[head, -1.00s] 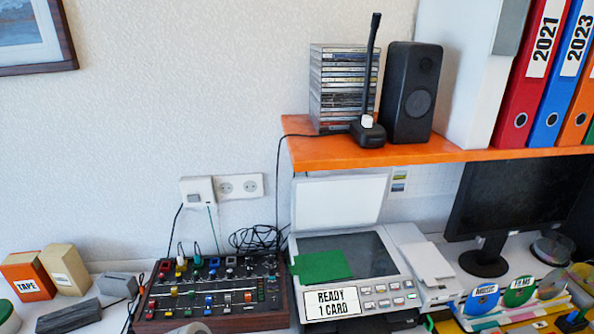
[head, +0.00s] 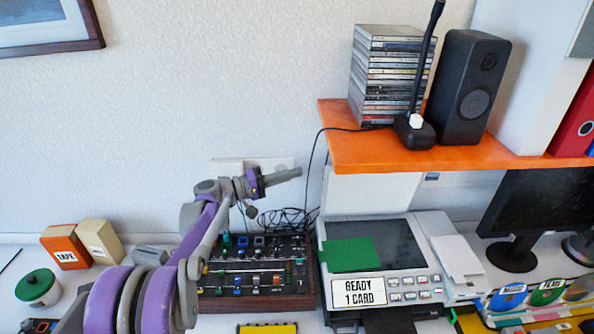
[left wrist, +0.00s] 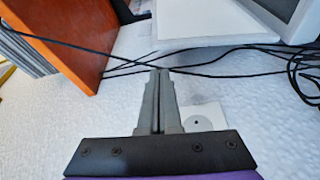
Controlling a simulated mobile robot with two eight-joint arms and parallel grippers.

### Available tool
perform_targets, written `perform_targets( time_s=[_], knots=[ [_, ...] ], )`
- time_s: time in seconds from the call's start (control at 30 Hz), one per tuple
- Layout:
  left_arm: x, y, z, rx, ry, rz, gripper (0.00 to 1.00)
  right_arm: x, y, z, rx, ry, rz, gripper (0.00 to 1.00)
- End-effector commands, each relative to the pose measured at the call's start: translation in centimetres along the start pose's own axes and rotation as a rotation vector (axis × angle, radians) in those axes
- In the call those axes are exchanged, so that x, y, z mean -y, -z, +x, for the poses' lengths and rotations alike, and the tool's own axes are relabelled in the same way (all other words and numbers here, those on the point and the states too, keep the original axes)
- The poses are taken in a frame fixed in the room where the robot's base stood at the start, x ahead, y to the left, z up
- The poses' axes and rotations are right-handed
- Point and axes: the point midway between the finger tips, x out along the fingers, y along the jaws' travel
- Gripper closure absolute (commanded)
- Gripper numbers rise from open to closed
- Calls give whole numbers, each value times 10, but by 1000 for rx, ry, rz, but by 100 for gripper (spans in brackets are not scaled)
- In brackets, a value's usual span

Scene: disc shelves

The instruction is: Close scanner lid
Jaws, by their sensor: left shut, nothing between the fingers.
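The scanner (head: 425,250) stands on the desk under the orange shelf, with a green card (head: 348,254) on the left of its dark glass and a "READY 1 CARD" label on its front. Its white lid (head: 370,194) is raised, leaning up at the back under the shelf. The lid also shows in the left wrist view (left wrist: 210,18), ahead and to the right of the fingers. My left gripper (head: 299,172) is shut and empty, left of the lid and in front of the wall. It points right; its fingers also show in the left wrist view (left wrist: 159,72). My right gripper is out of view.
The orange shelf (head: 420,152) overhangs the lid and carries a stack of CD cases (head: 385,75), a black antenna device and a speaker (head: 470,88). Black cables hang near my left gripper. A mixer (head: 250,265) sits below my left arm; a monitor (head: 530,210) stands right.

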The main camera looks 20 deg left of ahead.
Motion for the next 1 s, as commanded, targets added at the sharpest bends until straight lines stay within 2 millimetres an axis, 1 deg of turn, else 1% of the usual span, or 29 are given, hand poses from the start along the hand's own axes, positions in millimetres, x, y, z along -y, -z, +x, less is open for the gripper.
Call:
perform_targets(
  time_s=[0.03,0.2,0.3,0.4,0.6,1.0],
  knots=[
    [-1,-1,11,4,-1,0,100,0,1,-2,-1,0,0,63],
    [-1,-1,43,4,0,0,100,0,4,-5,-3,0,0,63],
    [-1,-1,58,3,0,1,100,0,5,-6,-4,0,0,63],
    [-1,0,69,2,1,1,100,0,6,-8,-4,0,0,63],
    [0,0,77,1,2,1,100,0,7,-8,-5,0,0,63],
    [0,-2,76,0,-1,8,100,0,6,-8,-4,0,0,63]
  ],
)
